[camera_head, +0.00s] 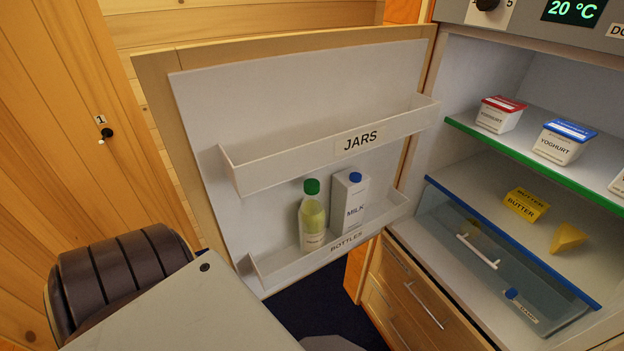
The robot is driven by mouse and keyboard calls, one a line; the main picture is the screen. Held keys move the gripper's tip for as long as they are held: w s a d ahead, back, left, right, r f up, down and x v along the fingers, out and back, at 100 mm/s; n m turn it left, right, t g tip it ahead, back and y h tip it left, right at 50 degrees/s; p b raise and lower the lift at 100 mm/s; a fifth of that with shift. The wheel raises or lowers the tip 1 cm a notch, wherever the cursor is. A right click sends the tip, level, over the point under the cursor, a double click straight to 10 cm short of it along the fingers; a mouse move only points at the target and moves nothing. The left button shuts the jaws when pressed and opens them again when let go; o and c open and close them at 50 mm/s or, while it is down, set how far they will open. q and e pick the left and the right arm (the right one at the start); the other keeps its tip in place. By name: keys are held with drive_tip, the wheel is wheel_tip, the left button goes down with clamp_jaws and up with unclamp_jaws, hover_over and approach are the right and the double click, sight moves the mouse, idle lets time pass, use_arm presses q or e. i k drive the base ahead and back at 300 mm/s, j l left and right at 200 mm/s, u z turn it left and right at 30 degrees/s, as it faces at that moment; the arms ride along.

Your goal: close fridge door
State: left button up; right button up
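The fridge door (215,130) stands wide open, swung out to the left of the fridge. It has a wooden outer edge and a white inner face turned towards me. Its hinge side meets the fridge body (480,75) near the middle right. The upper door rack (290,168), labelled JARS, is empty. The lower rack (285,265), labelled BOTTLES, holds a green-capped bottle (312,218) and a milk carton (348,205), both upright. Neither gripper shows in the picture. The door's free lower corner is close to a grey panel at the bottom left.
Inside the fridge are yoghurt pots (499,114) on a green-edged shelf (560,160), butter (526,204), a yellow wedge (567,238) and a clear drawer (490,255). Wooden drawers (410,295) sit below. A wooden wall with a numbered hook (107,132) stands at left.

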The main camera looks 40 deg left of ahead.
sight(242, 124)
drive_tip(key=k+j+z, duration=0.15)
drive_tip(key=j, duration=0.3)
drive_tip(key=k+j+z, duration=0.15)
drive_tip(key=j, duration=0.25)
drive_tip(key=k+j+z, duration=0.15)
drive_tip(key=j, duration=0.25)
drive_tip(key=k+j+z, duration=0.1)
drive_tip(key=j, duration=0.25)
drive_tip(key=k+j+z, duration=0.15)
drive_tip(key=j, duration=0.25)
drive_tip(key=j+z, duration=0.1)
drive_tip(key=j, duration=0.25)
drive_tip(key=j+z, duration=0.1)
drive_tip(key=j, duration=0.3)
drive_tip(key=k+j+z, duration=0.15)
drive_tip(key=j, duration=0.2)
drive_tip(key=k+j+z, duration=0.1)
drive_tip(key=j, duration=0.25)
drive_tip(key=k+l+u, duration=0.1)
drive_tip(key=k+u, duration=0.15)
drive_tip(key=u, duration=0.2)
